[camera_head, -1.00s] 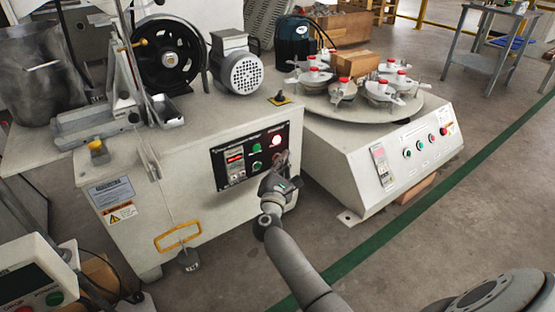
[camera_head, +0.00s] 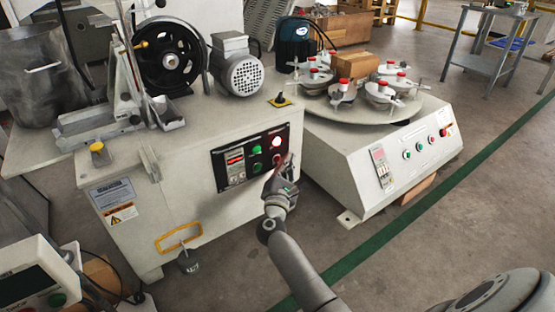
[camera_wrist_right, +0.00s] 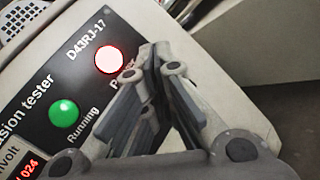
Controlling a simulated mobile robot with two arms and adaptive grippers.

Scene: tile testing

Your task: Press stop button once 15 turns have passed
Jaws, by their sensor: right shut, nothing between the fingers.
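The tester's black control panel (camera_head: 250,157) is on the front of the left machine. It carries a glowing red lamp (camera_head: 277,142), a green lamp (camera_head: 256,150), a lower green button (camera_head: 257,167) and a red display (camera_head: 235,159). My right gripper (camera_head: 286,164) is shut and empty, its tips in front of the panel's lower right. It covers the spot under the red lamp, so I cannot tell whether it touches anything. In the right wrist view the shut fingers (camera_wrist_right: 150,75) are beside the lit red lamp (camera_wrist_right: 109,58); a green "Running" lamp (camera_wrist_right: 64,113) is left. My left gripper is out of view.
A white machine with a round turntable (camera_head: 365,112) and red-capped cups stands to the right, with its own buttons (camera_head: 420,148). A motor (camera_head: 240,72) and black wheel (camera_head: 168,57) sit on the left machine. Grey floor (camera_head: 440,225) is open at right.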

